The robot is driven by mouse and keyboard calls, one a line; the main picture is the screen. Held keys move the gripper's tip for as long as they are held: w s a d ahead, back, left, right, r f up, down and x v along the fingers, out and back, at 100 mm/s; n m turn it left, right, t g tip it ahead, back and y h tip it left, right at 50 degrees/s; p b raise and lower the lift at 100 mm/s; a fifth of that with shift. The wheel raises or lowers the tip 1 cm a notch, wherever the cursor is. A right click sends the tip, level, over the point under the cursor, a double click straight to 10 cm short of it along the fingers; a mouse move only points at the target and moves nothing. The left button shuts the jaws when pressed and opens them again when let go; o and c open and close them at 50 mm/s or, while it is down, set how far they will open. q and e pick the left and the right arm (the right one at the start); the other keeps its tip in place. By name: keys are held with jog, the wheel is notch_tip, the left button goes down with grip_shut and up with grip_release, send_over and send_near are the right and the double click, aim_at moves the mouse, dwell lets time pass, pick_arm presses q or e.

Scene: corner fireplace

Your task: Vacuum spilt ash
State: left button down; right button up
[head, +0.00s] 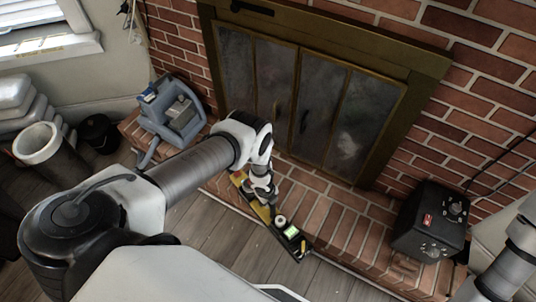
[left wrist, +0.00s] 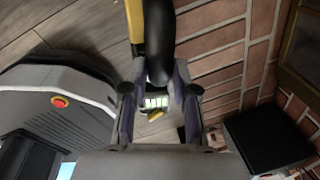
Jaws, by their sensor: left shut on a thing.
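My left gripper (head: 264,188) is over the front edge of the brick hearth in the head view. It is shut on a long black-and-yellow tool (head: 257,210), which lies slantwise along that edge and has a green display near its lower end. In the left wrist view, the tool's black-and-yellow bar (left wrist: 158,50) runs up from between the fingers (left wrist: 158,103). The fingers hide part of the grip. I cannot make out spilt ash clearly. My right arm shows at the lower right, but its gripper is outside the picture.
The brick hearth (head: 330,215) fronts a glass-doored fireplace (head: 300,95). A blue-grey machine (head: 172,112) stands at its left end and a black box (head: 430,220) at its right. A pale cylinder (head: 40,143) and a black bucket (head: 98,130) stand at left. Wood floor shows in front.

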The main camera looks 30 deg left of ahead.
pick_arm(q)
jog(key=shift+s+d+r+p, duration=0.1)
jog(key=shift+s+d+p, duration=0.2)
jog(key=shift+d+p, duration=0.5)
jog(key=shift+s+d+p, duration=0.3)
jog(key=shift+d+p, duration=0.15)
jog(key=shift+d, duration=0.65)
jog(key=shift+s+d+r+p, duration=0.1)
jog(key=shift+s+d+p, duration=0.2)
jog(key=shift+d+p, duration=0.5)
jog(key=shift+s+d+f+p, duration=0.1)
jog(key=shift+s+d+p, duration=0.2)
jog(key=shift+d, duration=0.5)
jog(key=shift+s+d+r+p, duration=0.1)
jog(key=shift+s+d+p, duration=0.15)
jog(key=shift+d, duration=0.6)
jog(key=shift+s+d+f+p, duration=0.1)
jog(key=shift+s+d+p, duration=0.2)
jog(key=shift+d, duration=0.5)
notch_tip(320, 180, up, 7)
jog(key=p, duration=0.6)
jog(key=shift+f+p, duration=0.2)
jog(key=shift+p, duration=0.1)
jog(key=shift+d, duration=0.1)
